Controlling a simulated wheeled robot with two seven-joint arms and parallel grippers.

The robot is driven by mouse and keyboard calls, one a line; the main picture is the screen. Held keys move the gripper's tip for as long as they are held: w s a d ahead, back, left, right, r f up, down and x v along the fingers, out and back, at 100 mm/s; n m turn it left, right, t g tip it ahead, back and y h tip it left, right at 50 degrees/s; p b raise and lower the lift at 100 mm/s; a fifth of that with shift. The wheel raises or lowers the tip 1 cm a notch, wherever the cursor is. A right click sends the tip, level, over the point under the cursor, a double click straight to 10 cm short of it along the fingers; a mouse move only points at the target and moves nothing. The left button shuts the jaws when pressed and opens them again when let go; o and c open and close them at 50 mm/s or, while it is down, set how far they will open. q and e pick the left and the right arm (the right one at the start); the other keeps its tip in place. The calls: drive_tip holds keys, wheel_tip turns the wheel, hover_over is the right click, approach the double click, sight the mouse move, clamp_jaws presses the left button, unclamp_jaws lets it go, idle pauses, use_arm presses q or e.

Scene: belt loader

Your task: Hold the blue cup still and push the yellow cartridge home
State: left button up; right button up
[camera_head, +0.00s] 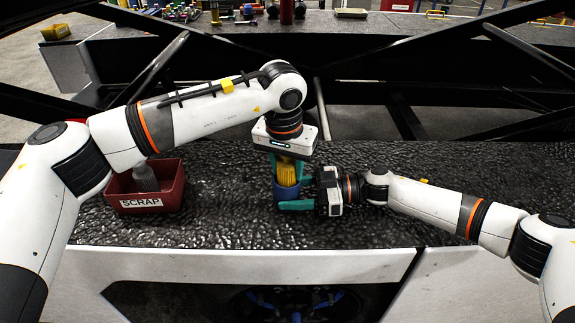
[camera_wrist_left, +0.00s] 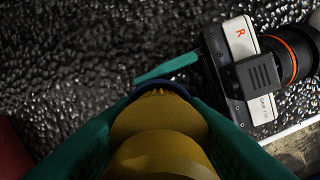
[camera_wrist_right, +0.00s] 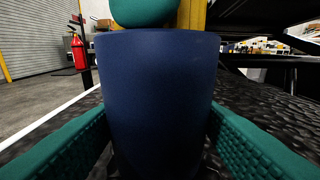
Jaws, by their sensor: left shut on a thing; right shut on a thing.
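The blue cup (camera_head: 287,192) stands upright on the dark bumpy belt, in the middle of the head view. It fills the centre of the right wrist view (camera_wrist_right: 160,95). My right gripper (camera_head: 290,204) is shut on the cup from the right, one green finger on each side. The yellow cartridge (camera_head: 287,172) is upright at the cup's mouth, its lower part hidden in the cup. My left gripper (camera_head: 288,165) points down and is shut on the cartridge, which shows large in the left wrist view (camera_wrist_left: 160,140). How deep the cartridge sits is hidden.
A red SCRAP bin (camera_head: 143,201) holding a grey object stands on the belt (camera_head: 225,225) to the left. Black frame bars run behind the belt. A far table carries several small items. The belt between bin and cup is clear.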

use_arm(q)
drive_tip(key=o, duration=1.2)
drive_tip(key=shift+o, duration=0.2)
wheel_tip(320, 180, up, 12)
drive_tip(key=s, duration=0.1)
drive_tip(key=shift+s+a, duration=0.3)
drive_tip(key=shift+s, duration=0.05)
